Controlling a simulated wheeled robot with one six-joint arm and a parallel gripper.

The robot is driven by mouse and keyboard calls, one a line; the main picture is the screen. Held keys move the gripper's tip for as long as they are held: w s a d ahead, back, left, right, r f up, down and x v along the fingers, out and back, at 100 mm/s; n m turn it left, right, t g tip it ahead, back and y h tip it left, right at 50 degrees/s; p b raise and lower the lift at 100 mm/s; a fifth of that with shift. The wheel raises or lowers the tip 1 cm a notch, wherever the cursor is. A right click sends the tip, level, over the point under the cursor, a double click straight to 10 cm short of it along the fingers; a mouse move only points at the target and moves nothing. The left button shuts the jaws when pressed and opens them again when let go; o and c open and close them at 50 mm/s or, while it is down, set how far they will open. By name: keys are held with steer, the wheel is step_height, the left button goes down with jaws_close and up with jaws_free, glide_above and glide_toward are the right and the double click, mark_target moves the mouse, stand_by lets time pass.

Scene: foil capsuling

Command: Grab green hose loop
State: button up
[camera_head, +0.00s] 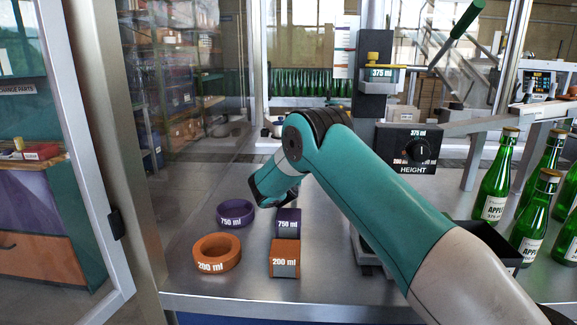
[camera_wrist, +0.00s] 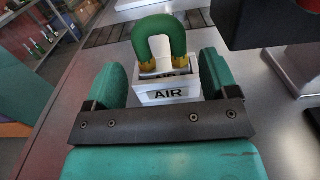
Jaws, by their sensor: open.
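The green hose loop (camera_wrist: 159,38) stands as an upside-down U in the wrist view, with brass-coloured fittings at its two ends. Its ends sit in a white holder (camera_wrist: 170,95) labelled AIR. My gripper (camera_wrist: 162,70) is open, with one green finger left of the loop and holder and the other to the right. I see no contact between the fingers and the loop. In the head view, my gripper (camera_head: 275,187) is over the worktop, and the loop cannot be made out there.
On the worktop (camera_head: 215,288) lie purple (camera_head: 236,212) and orange (camera_head: 217,252) rings, with purple (camera_head: 288,223) and orange (camera_head: 285,257) blocks to their right. A height-knob box (camera_head: 407,146) stands behind my arm. Green bottles (camera_head: 495,180) stand at the right. A dark block (camera_wrist: 265,22) is close by, upper right in the wrist view.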

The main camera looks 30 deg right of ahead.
steer(key=shift+p+x, duration=0.65)
steer(key=shift+x, duration=2.35)
steer(key=c, duration=0.7)
